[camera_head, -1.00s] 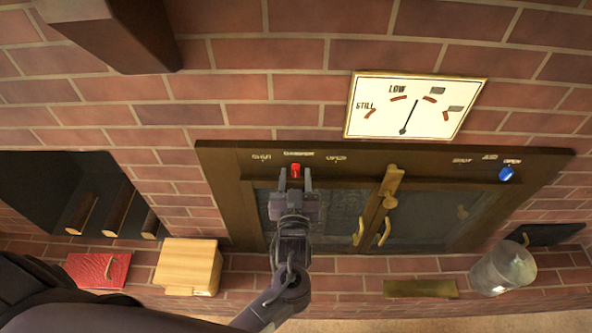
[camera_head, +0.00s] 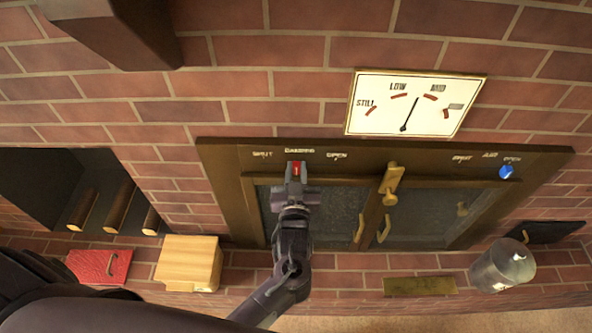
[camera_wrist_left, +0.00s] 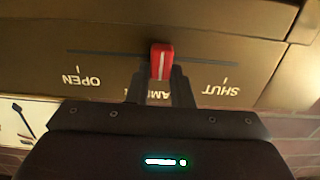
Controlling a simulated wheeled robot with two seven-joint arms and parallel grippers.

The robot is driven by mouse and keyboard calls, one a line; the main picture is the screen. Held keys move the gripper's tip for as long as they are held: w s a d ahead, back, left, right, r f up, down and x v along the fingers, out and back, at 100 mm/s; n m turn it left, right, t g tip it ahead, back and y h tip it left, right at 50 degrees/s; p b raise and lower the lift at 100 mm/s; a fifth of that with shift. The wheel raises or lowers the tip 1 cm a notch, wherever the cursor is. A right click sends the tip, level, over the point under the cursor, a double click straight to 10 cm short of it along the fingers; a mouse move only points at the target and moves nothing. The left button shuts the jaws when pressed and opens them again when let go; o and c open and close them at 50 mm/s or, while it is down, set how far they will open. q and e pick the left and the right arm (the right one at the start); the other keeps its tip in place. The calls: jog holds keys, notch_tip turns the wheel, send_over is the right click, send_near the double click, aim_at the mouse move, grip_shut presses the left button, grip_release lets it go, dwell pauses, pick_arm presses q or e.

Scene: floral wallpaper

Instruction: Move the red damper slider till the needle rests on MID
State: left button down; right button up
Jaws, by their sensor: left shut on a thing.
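The red damper slider (camera_head: 296,168) sits on its slot in the brown frame above the left glass door, between the SHUT and OPEN marks. It also shows in the left wrist view (camera_wrist_left: 161,60), near the middle of the slot. My left gripper (camera_head: 296,176) is shut on the slider, with a finger on each side of it. The white dial (camera_head: 376,117) on the brick wall reads STILL, LOW and MID, with a further mark at the right that I cannot read. Its needle (camera_head: 410,114) points up between LOW and MID. My right gripper is not in view.
A blue slider (camera_head: 506,172) sits at OPEN on the right of the frame. A brass latch (camera_head: 390,186) stands between the glass doors. A red book-like item (camera_head: 99,266), a wooden box (camera_head: 188,264) and a metal bucket (camera_head: 502,267) are on the ledge.

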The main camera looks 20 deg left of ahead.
pick_arm(q)
jog(key=shift+w+d, duration=0.15)
jog(key=shift+d, duration=0.4)
jog(key=shift+w+d, duration=0.15)
jog(key=shift+d, duration=0.35)
jog(key=c, duration=1.3)
grip_release()
jog(key=shift+a, duration=0.1)
jog(key=b+v, duration=0.2)
jog(key=v, duration=0.5)
jog(key=shift+s, duration=0.4)
